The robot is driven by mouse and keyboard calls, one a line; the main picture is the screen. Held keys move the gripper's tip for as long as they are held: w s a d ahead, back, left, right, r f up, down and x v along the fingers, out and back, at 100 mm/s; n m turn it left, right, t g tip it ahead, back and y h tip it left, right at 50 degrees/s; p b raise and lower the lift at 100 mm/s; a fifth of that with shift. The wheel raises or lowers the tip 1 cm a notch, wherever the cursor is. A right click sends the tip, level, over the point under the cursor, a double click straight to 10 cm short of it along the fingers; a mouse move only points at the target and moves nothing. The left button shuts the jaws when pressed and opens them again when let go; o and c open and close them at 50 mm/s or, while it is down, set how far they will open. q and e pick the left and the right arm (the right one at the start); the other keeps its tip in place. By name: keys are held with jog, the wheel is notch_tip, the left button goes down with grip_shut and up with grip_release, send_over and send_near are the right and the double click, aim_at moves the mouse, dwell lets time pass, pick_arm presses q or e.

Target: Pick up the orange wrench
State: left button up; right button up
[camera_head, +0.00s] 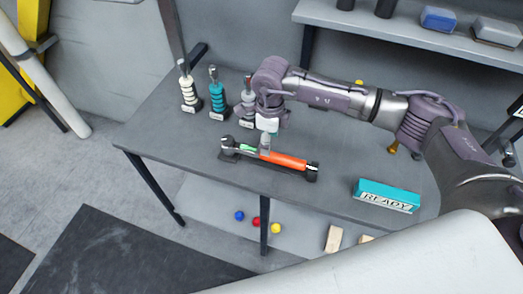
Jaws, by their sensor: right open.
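The orange wrench (283,160) lies in a dark holder near the front edge of the grey table, its orange handle pointing right and its dark head to the left. A small green part shows near its head. My right gripper (265,147) is above the wrench and points down, close to the left end of the orange handle. It is open. I cannot tell whether its fingers touch the wrench. My left gripper is not in the picture.
Small balls are on the lower shelf. A wall shelf (420,30) hangs behind my right arm.

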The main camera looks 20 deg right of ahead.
aim_at(268, 158)
jog(key=shift+f, duration=0.75)
jog(key=shift+s+f+p, duration=0.15)
jog(key=shift+f+p, duration=0.1)
jog(key=shift+p, duration=0.15)
jog(key=f, duration=0.1)
jog(key=f+p, duration=0.1)
jog(key=f, duration=0.1)
jog(key=f+p, duration=0.1)
jog(key=shift+s+a+f, duration=0.2)
jog(key=shift+s, duration=0.05)
jog(key=shift+f, duration=0.25)
jog(key=shift+w+r, duration=0.1)
grip_shut()
